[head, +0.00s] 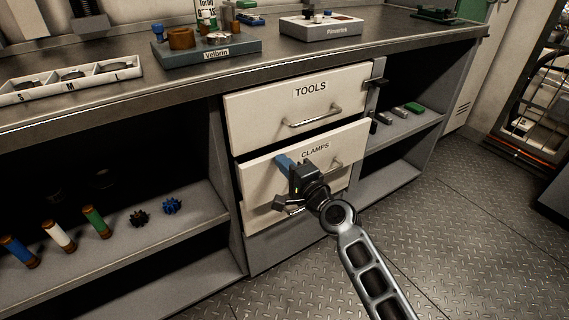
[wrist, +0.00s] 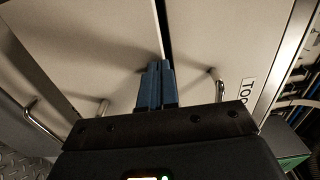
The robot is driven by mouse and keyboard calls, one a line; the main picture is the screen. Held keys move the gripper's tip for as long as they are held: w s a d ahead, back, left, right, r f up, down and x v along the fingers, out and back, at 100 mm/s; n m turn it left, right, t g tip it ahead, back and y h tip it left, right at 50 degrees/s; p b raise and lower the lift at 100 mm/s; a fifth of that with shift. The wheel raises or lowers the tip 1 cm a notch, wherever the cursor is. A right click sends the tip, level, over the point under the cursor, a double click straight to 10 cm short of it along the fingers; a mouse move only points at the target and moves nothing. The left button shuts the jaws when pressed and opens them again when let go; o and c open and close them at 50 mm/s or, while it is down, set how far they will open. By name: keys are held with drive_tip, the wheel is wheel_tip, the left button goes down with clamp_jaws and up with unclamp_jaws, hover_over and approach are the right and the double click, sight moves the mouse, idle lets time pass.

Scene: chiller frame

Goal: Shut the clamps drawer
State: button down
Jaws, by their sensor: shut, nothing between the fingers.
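The clamps drawer (head: 346,148) is the white front labelled CLAMPS, below the TOOLS drawer (head: 262,105). Its front appears to stand a little out from the cabinet, with a dark gap along its top edge. My gripper (head: 284,162) is shut and empty, its blue fingers pointing at the upper part of that front, left of the label. Whether the tips touch it I cannot tell. My gripper hides part of the drawer front and handle. In the wrist view the shut fingertips (wrist: 157,66) lie close to the gap between the clamps front (wrist: 90,50) and the TOOLS front (wrist: 215,40).
A lower drawer is partly hidden behind my gripper. Open shelves flank the drawers; the left one (head: 185,207) holds coloured cylinders and gears. The worktop (head: 250,75) above carries trays. The diamond-plate floor (head: 470,235) is clear at right.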

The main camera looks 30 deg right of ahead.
sight(275, 153)
drive_tip(key=w, duration=0.4)
drive_tip(key=shift+w+r, duration=0.2)
drive_tip(key=shift+a, duration=0.1)
